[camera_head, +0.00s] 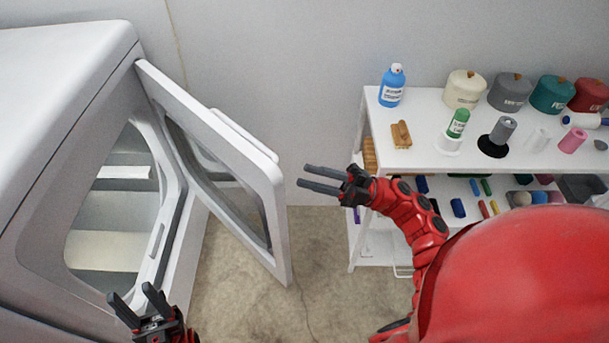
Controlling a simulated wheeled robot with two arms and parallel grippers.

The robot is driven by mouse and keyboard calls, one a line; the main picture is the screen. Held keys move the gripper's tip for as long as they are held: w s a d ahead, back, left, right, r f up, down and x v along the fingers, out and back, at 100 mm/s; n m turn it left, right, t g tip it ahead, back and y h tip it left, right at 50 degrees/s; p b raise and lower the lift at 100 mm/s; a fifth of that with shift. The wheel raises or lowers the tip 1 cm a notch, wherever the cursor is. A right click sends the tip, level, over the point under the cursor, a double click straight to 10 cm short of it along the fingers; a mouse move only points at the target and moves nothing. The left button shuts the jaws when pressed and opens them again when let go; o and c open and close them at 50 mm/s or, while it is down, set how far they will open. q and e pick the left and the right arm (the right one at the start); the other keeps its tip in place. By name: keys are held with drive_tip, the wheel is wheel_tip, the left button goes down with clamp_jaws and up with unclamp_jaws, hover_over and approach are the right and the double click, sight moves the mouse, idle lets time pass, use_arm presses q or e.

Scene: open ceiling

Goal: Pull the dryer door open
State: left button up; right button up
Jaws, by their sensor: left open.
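The white dryer (60,130) stands at the left, and its drum opening shows inside. Its door (265,185) has a white frame and a dark window, and stands swung well out from the dryer's front. My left gripper (130,292) is open and empty in front of the dryer's lower front, apart from the door in the picture. My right gripper (303,175) has its fingers apart with nothing between them. It is just to the right of the door's free edge, pointing left toward it. Whether it touches the door cannot be told for certain, but a gap shows.
A white shelf unit (430,160) stands at the right. Lower shelves hold small coloured items. Bare floor (320,270) lies between dryer and shelf.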

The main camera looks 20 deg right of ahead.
drive_tip(key=b+v, duration=0.2)
drive_tip(key=v, duration=0.4)
drive_tip(key=shift+w+f, duration=0.2)
idle(0.4)
